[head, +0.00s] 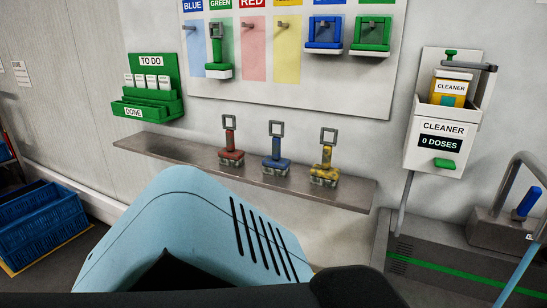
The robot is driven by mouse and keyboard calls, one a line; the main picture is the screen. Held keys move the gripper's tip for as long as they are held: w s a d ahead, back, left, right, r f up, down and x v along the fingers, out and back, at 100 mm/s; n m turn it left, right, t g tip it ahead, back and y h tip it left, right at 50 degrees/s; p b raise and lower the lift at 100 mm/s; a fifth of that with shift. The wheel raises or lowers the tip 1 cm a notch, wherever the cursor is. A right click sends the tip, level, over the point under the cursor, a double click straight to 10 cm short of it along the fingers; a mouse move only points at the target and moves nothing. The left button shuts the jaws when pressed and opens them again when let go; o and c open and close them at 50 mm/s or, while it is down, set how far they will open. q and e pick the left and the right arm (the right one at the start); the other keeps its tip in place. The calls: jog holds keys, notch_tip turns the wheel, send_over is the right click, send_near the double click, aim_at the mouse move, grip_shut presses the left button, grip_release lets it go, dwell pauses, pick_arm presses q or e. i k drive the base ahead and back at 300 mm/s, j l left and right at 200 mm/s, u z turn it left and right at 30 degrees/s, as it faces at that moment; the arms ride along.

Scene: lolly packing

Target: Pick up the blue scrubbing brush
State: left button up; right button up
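The blue scrubbing brush (277,164) stands upright on a narrow grey wall shelf (178,152). It has a blue body, a grey square loop at the top and pale bristles below. A red brush (231,157) stands to its left and a yellow brush (324,174) to its right, apart from it. Neither of my grippers shows in the head view. A large light-blue part of my own body fills the lower middle, below and in front of the shelf.
Above hangs a white board (300,95) with colour panels, a green brush (217,70) and blue and green holders. A green TO DO rack (152,70) is left, a cleaner dispenser (436,150) right. Blue crates (40,222) stand lower left. A grey sink-like unit (440,255) is lower right.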

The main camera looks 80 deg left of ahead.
aim_at(274, 165)
jog(key=k+j, duration=0.2)
jog(key=j, duration=0.2)
jog(key=k+j, duration=0.2)
jog(key=j, duration=0.2)
jog(key=k+j, duration=0.25)
jog(key=j, duration=0.15)
jog(key=k+j+z, duration=0.1)
jog(key=j, duration=0.25)
jog(key=k, duration=0.1)
